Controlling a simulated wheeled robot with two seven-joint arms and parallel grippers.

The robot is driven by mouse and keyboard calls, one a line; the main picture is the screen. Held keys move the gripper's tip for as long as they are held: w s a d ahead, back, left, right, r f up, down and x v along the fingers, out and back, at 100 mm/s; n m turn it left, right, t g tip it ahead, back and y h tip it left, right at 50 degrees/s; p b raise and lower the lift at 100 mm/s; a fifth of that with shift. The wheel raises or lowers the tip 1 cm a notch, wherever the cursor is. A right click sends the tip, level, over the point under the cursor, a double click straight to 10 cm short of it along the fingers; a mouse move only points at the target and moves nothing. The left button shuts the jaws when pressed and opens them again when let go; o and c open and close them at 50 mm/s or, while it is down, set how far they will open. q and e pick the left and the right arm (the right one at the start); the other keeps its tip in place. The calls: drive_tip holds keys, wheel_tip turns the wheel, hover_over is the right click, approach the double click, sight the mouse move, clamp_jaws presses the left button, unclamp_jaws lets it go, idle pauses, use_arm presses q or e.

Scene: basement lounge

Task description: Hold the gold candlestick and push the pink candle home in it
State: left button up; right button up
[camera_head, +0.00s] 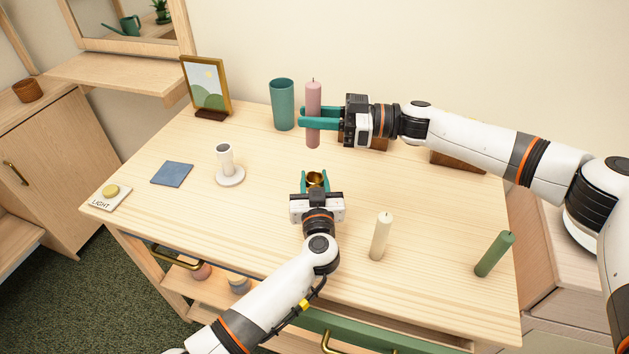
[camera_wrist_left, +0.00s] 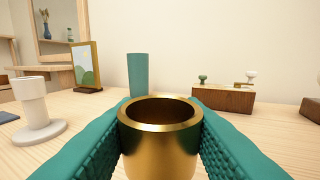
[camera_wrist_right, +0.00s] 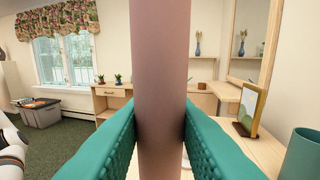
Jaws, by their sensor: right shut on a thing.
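The pink candle (camera_head: 313,90) is upright in my right gripper (camera_head: 303,117), whose teal fingers are shut on its middle. Its lower end hangs free above the table, farther back than the gold candlestick. It fills the centre of the right wrist view (camera_wrist_right: 160,90). The gold candlestick (camera_head: 315,180) stands between the fingers of my left gripper (camera_head: 313,182). In the left wrist view its round socket (camera_wrist_left: 160,112) is open and empty, with a finger close on each side. I cannot tell whether both fingers press on it. Its base is hidden.
A teal cup (camera_head: 283,104) stands just left of the pink candle. A white holder (camera_head: 229,168), blue coaster (camera_head: 172,173), picture frame (camera_head: 207,87) and light button (camera_head: 110,195) are at left. Cream (camera_head: 381,237) and green (camera_head: 494,254) candles stand at right. Wooden blocks sit behind my right arm.

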use_arm(q)
drive_tip(key=c, duration=0.4)
use_arm(e)
drive_tip(key=shift+m+t, duration=0.4)
drive_tip(key=shift+t, duration=0.2)
drive_tip(key=shift+d+f, duration=0.15)
drive_tip(key=shift+f, duration=5.7)
drive_tip(key=o, duration=1.1)
drive_tip(key=shift+c, duration=0.2)
drive_tip(key=s+d, duration=0.1)
drive_tip(key=d, duration=0.9)
drive_tip(key=shift+s, duration=0.35)
